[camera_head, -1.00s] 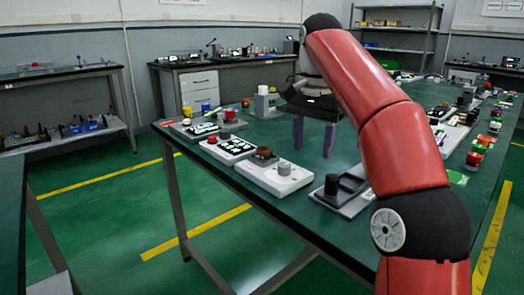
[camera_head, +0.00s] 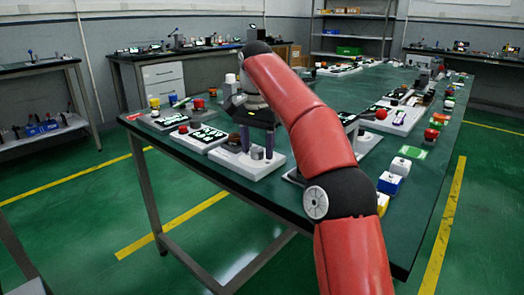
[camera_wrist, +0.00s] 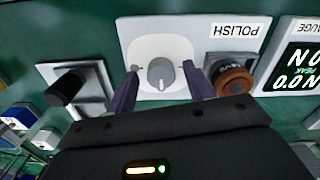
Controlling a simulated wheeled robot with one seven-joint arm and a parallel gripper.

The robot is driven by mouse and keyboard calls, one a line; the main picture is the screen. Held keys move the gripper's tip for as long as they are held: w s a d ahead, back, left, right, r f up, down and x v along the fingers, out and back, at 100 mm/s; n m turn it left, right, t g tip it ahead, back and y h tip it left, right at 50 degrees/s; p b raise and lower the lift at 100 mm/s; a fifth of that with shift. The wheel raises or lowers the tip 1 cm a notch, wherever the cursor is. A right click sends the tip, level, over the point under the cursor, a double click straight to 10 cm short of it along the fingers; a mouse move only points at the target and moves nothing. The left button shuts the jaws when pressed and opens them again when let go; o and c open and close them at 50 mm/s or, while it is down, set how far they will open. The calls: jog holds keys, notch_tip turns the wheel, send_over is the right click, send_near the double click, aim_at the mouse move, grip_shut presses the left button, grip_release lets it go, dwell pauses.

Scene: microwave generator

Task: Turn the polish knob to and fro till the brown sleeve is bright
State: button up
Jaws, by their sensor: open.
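The polish unit is a white plate (camera_wrist: 140,30) with a POLISH label, and it also shows in the head view (camera_head: 272,163). Its round pale grey knob (camera_wrist: 160,73) has a raised grip and sits on a white disc. The brown sleeve (camera_wrist: 234,80) stands on a dark base on the same plate, right of the knob, and looks dull brown. It also shows in the head view (camera_head: 234,140). My gripper (camera_wrist: 161,69) is open, with one finger on each side of the knob. The fingers look apart from it. In the head view my gripper (camera_head: 263,156) hides the knob.
A gauge display (camera_wrist: 296,70) stands close to the right of the polish plate. A dark cylinder on a grey plate (camera_wrist: 78,86) stands to the left. Several other devices cover the green table (camera_head: 345,190). Some bare tabletop lies around the polish unit.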

jog(key=shift+f, duration=0.15)
jog(key=c, duration=1)
jog(key=shift+o, duration=0.2)
jog(key=n, duration=0.6)
jog(key=shift+n, duration=0.3)
jog(key=n, duration=0.6)
jog(key=shift+n, duration=0.3)
